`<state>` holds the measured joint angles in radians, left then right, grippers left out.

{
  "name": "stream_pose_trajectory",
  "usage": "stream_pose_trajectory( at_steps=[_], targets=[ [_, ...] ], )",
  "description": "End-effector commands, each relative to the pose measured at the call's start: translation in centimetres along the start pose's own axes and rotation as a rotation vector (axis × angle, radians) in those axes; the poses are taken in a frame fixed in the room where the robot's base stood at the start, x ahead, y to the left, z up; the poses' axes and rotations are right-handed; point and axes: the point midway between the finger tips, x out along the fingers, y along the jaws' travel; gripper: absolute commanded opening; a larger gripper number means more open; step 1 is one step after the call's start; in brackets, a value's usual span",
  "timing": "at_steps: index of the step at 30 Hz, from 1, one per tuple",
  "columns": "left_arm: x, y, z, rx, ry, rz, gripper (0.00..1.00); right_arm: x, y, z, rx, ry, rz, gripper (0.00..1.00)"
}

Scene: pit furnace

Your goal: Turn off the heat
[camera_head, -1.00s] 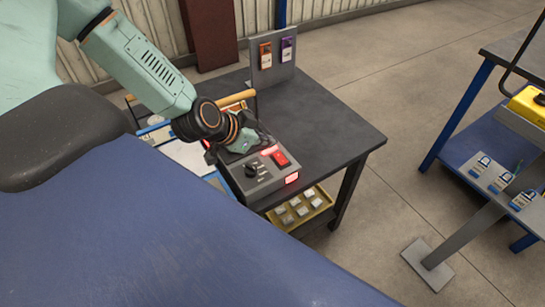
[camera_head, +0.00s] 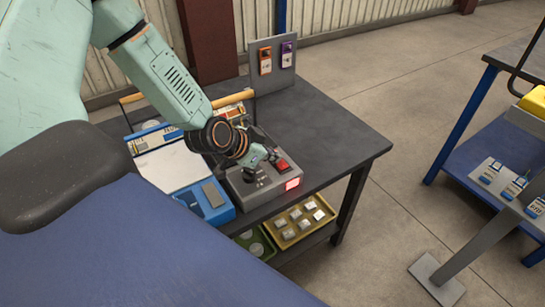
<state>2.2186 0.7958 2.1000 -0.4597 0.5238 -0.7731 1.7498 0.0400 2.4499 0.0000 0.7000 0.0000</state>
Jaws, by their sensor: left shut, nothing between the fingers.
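A grey control box (camera_head: 258,192) stands at the front edge of the dark workbench. It carries a red rocker switch (camera_head: 283,167), a black knob (camera_head: 262,180) partly behind my gripper, and a lit red display (camera_head: 293,184) on its front face. My left gripper (camera_head: 270,158) is shut and empty. It is over the top of the box, just left of the red switch; whether it touches the switch I cannot tell. My right gripper is not in view.
The workbench (camera_head: 335,135) is clear to the right. A blue case (camera_head: 218,215) lies left of the box. An upright panel (camera_head: 275,72) with orange and purple devices stands behind. A yellow tray (camera_head: 305,235) sits on the lower shelf. Another bench (camera_head: 470,150) is at right.

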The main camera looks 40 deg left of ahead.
Motion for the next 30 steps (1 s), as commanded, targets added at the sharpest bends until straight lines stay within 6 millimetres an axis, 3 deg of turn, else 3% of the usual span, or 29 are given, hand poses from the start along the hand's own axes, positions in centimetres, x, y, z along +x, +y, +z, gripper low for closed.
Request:
stream_pose_trajectory(
  at_steps=[17, 30],
  targets=[
    [0.4, -0.1, 0.4, 0.0, -0.001, 0.0, 0.0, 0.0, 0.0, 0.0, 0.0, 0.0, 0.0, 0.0],
    [0.0, 1.4, 0.1, 0.002, -0.003, 0.003, 0.0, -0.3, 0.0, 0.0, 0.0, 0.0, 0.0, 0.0]
  ],
)
